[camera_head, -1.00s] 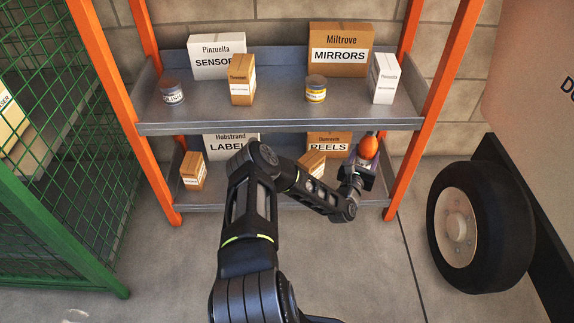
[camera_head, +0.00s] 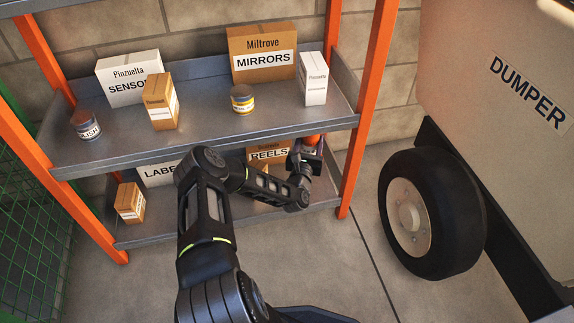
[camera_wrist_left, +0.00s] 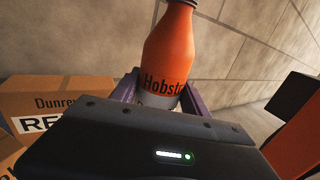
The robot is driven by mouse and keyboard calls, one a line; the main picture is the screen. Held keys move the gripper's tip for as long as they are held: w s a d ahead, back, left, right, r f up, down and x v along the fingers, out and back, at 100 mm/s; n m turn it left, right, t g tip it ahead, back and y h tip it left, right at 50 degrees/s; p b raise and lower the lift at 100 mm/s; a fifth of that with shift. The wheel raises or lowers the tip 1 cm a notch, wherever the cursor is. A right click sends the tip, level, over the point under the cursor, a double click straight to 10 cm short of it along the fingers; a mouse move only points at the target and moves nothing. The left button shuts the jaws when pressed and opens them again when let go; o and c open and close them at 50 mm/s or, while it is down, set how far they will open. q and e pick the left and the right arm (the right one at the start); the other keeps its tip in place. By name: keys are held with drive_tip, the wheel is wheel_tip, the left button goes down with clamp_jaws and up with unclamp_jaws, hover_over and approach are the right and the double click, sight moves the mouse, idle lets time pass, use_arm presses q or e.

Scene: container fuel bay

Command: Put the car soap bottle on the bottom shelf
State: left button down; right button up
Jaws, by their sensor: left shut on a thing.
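The car soap bottle is orange with dark lettering and a pale lower part; it stands upright in the left wrist view (camera_wrist_left: 168,55). In the head view only a little of the bottle (camera_head: 312,140) shows below the upper shelf's front edge. My left gripper (camera_head: 304,153) is shut on the bottle, with a finger on each side of it. It is at the right end of the bottom shelf (camera_head: 160,234), near the orange post. The bottle's base is hidden, so I cannot tell whether it touches the shelf. My right gripper is not in view.
The REELS box (camera_head: 268,154) is just left of the bottle. The LABELS box (camera_head: 158,174) and a small orange box (camera_head: 130,203) stand further left. The upper shelf (camera_head: 215,132) hangs close above my gripper. The right post (camera_head: 362,115) and a dumper wheel (camera_head: 432,215) are to the right.

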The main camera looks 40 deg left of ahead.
use_arm(q)
wheel_tip(320, 180, down, 5)
drive_tip(key=shift+b, duration=1.05)
wheel_tip(320, 180, down, 4)
drive_tip(key=shift+r+b, duration=0.1)
drive_tip(key=shift+b, duration=0.9)
drive_tip(key=c, duration=0.6)
unclamp_jaws()
drive_tip(key=shift+f, duration=0.2)
drive_tip(key=shift+o, duration=0.2)
drive_tip(key=shift+r, duration=0.15)
